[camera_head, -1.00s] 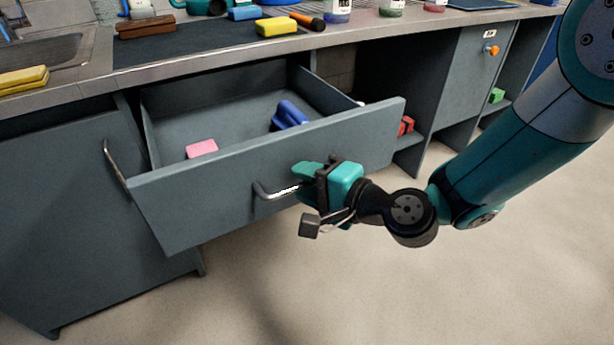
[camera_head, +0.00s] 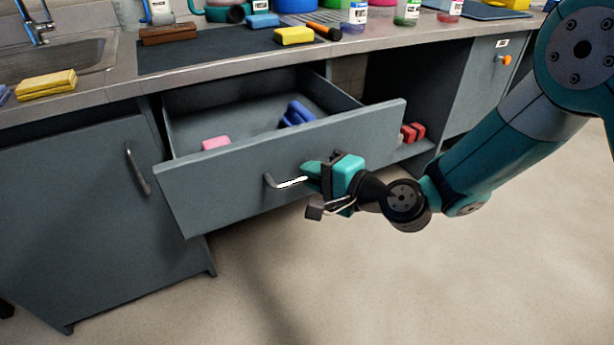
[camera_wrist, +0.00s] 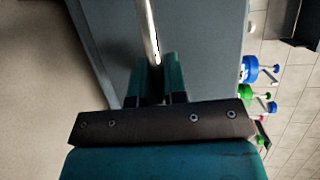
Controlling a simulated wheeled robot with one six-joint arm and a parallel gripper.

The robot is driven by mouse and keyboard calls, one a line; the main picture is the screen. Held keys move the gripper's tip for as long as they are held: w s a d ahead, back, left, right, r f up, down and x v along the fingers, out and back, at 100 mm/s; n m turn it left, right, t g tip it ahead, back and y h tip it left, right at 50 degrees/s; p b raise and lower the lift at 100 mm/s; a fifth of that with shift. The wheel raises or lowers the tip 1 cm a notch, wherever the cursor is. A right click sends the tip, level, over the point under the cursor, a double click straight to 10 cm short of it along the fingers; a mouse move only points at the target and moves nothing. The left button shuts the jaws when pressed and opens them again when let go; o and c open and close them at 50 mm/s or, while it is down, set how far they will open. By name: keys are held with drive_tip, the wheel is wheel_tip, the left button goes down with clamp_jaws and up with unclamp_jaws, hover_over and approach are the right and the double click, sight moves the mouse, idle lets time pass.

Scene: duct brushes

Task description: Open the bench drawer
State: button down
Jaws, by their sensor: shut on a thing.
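The bench drawer (camera_head: 235,188) stands pulled out from under the worktop, with its grey front towards me. A pink block (camera_head: 216,143) and a blue object (camera_head: 297,114) lie inside it. My gripper (camera_head: 308,177) is at the right part of the drawer's metal bar handle (camera_head: 272,182) and is shut on it. In the wrist view the handle bar (camera_wrist: 150,30) runs down between the two teal fingers (camera_wrist: 157,80). The fingers hide the right end of the handle.
The worktop (camera_head: 105,91) holds a sink (camera_head: 60,62), yellow sponges (camera_head: 46,85), a brown brush (camera_head: 168,34) and bottles (camera_head: 357,14). A cupboard door (camera_head: 75,190) is at the left. Red blocks (camera_head: 412,132) sit on a shelf to the right. The floor (camera_head: 400,285) in front is clear.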

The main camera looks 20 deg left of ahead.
drive_tip(key=c, duration=1.2)
unclamp_jaws()
drive_tip(key=b+v, duration=0.8)
drive_tip(key=v, duration=0.9)
drive_tip(key=shift+s+d, duration=0.1)
drive_tip(key=shift+d, duration=0.15)
